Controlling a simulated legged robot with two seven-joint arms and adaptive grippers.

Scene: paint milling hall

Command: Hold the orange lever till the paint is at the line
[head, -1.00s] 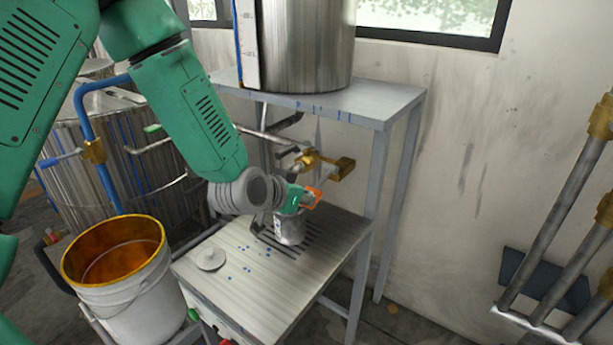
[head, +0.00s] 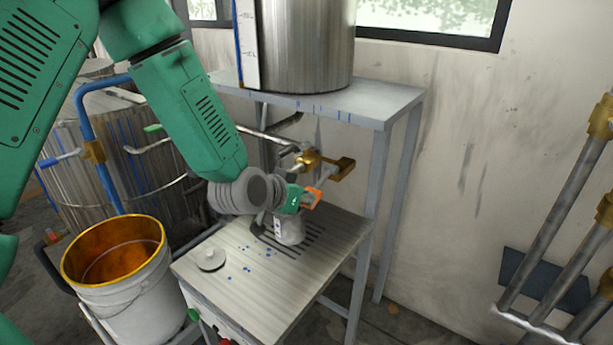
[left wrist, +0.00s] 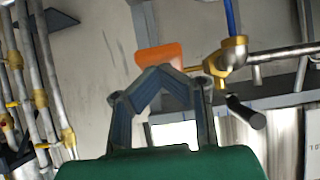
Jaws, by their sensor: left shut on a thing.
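The orange lever (head: 313,199) is at my left gripper (head: 303,198), below the brass valve (head: 308,158). In the left wrist view the lever (left wrist: 158,57) shows as an orange plate at the tips of the closed left gripper (left wrist: 157,76). A blue strand (left wrist: 230,15) runs from the valve (left wrist: 228,58) to the top edge there and looks like flowing paint. A grey can (head: 289,231) stands upright on the slotted bench top, partly behind the gripper. Its inside, paint level and line are hidden. My right gripper is not seen.
A steel tank (head: 305,45) with a scale strip (head: 247,45) stands on the upper shelf (head: 370,103). A lid (head: 211,259) and blue drops lie on the bench (head: 255,285). A white bucket (head: 135,295) stands left; pipes (head: 560,205) stand right.

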